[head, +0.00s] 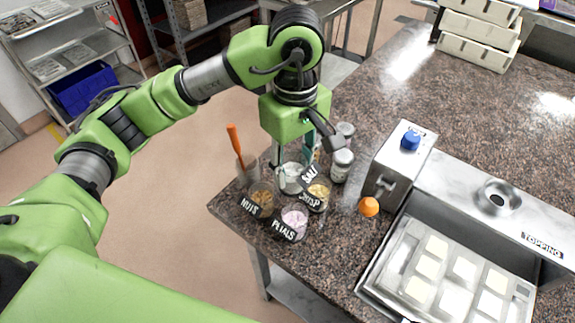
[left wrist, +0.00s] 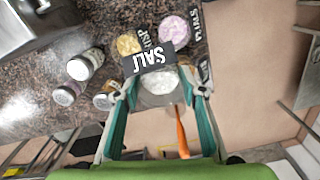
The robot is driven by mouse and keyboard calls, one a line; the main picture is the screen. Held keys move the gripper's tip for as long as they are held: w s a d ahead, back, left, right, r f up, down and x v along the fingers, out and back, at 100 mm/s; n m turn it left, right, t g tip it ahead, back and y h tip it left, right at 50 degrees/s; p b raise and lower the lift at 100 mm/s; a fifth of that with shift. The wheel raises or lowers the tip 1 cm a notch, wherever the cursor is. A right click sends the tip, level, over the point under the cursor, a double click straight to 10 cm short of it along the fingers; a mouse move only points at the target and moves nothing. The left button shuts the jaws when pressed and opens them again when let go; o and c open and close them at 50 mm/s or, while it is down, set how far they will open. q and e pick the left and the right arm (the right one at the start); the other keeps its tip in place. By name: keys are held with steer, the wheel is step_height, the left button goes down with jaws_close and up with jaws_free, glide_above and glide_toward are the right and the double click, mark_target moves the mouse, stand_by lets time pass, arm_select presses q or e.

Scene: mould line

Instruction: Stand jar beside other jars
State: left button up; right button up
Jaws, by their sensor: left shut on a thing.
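My left gripper (head: 292,158) points down and is shut on the salt jar (head: 291,180), a clear jar of white grains with a black SALT label. In the left wrist view the salt jar (left wrist: 158,97) sits between the two fingers (left wrist: 160,88). Close in front of it stand the crisp jar (head: 318,197), the petals jar (head: 294,217) and the nuts jar (head: 261,197). The crisp jar (left wrist: 128,45) and petals jar (left wrist: 172,28) also show in the left wrist view. I cannot tell whether the salt jar's base touches the counter. My right gripper is out of view.
An orange-handled tool (head: 235,139) stands in a cup left of the salt jar, near the counter's edge. White-lidded shakers (head: 342,163) stand to the right. A metal topping machine (head: 460,195), an orange knob (head: 369,206) and a mould tray (head: 387,262) lie further right.

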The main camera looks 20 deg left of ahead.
mark_target(288, 161)
arm_select(q)
steer(key=w+a+f+p, duration=0.1)
steer(key=w+f, duration=0.1)
steer(key=f, duration=0.1)
steer(key=w+a+f+p, duration=0.1)
steer(key=w+f, duration=0.1)
steer(key=f, duration=0.1)
steer(key=w+a+f+p, duration=0.1)
steer(key=w+f+p, duration=0.1)
steer(key=f, duration=0.1)
steer(key=shift+w+a, duration=0.2)
steer(key=shift+w, duration=0.2)
steer(key=shift+f, duration=0.55)
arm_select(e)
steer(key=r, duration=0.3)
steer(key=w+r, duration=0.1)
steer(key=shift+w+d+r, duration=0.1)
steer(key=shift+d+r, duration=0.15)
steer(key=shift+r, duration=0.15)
arm_select(q)
steer(key=shift+f, duration=0.1)
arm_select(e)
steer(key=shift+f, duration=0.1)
arm_select(q)
steer(key=shift+f, duration=0.15)
steer(key=o, duration=1.2)
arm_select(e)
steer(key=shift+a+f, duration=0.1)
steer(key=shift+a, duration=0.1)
